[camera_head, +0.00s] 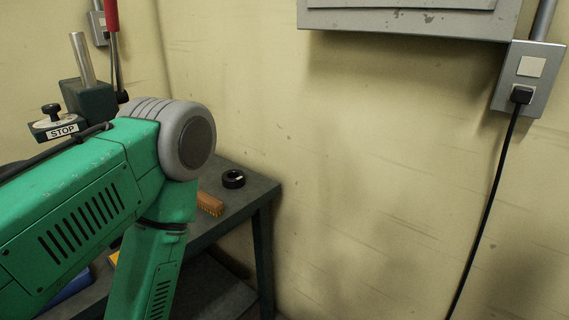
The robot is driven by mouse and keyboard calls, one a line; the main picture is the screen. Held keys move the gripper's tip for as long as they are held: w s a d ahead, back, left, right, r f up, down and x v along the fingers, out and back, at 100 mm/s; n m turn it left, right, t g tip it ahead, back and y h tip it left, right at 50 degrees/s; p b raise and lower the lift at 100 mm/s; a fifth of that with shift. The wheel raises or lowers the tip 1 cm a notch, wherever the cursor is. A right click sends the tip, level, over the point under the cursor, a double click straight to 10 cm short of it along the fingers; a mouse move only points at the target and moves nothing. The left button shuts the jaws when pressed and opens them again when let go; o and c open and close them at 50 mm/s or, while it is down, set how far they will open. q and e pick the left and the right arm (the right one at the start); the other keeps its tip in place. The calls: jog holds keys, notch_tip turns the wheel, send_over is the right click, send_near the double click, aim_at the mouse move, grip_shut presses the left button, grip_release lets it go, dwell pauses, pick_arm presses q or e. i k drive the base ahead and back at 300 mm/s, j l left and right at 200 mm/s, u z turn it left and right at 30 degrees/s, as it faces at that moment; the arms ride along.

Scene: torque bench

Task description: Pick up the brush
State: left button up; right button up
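The brush (210,203) has a brown back and yellowish bristles along its lower edge. It lies on the dark bench top (258,190), close to the front edge, just right of a green arm with a grey joint. The left end of the brush is close to the arm's outline, and I cannot tell if part of it is hidden. Neither of my grippers shows in this view.
A black ring (233,179) lies behind the brush. The green arm covers much of the bench. A STOP plate (62,131) and a red-handled tool (111,18) are behind it. A grey cabinet (410,18) and a socket with a hanging cable (490,195) are on the wall.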

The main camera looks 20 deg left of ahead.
aim_at(213, 205)
jog(key=u, duration=1.2)
